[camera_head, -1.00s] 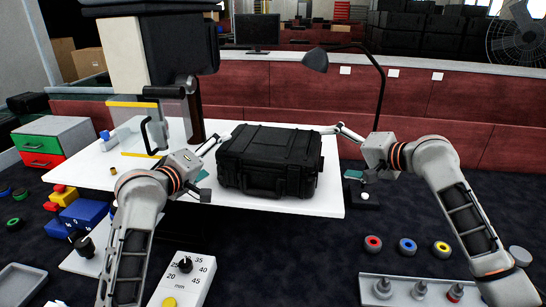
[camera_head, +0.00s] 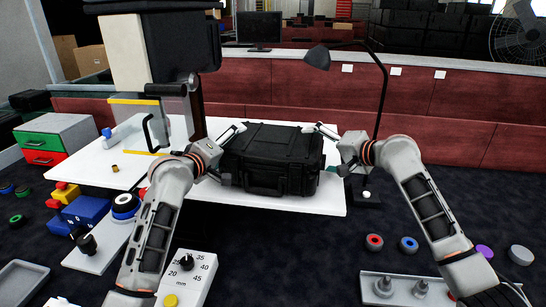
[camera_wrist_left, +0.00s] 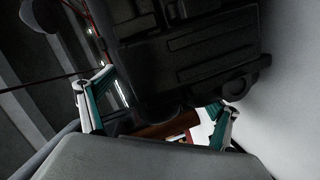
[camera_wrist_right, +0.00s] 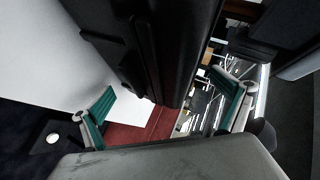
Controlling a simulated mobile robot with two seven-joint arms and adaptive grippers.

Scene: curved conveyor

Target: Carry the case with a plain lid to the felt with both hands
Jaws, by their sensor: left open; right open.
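A black hard case (camera_head: 270,150) lies shut on the white table, with ribs on its lid and no label that I can see. My left gripper (camera_head: 229,153) is open at the case's left side; in the left wrist view the case (camera_wrist_left: 190,55) is in front of its spread fingers (camera_wrist_left: 168,98). My right gripper (camera_head: 328,149) is open at the right side; in the right wrist view the case (camera_wrist_right: 160,50) reaches down between its fingers (camera_wrist_right: 165,85). I cannot tell whether any finger touches the case. I cannot make out the felt.
The white table (camera_head: 300,207) has bare room left of the case. A black lamp (camera_head: 317,58) stands behind it at the right. A machine with a yellow-edged guard (camera_head: 140,99) stands at the back left. A dial box (camera_head: 187,278) and a plate with knobs (camera_head: 420,287) are in front.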

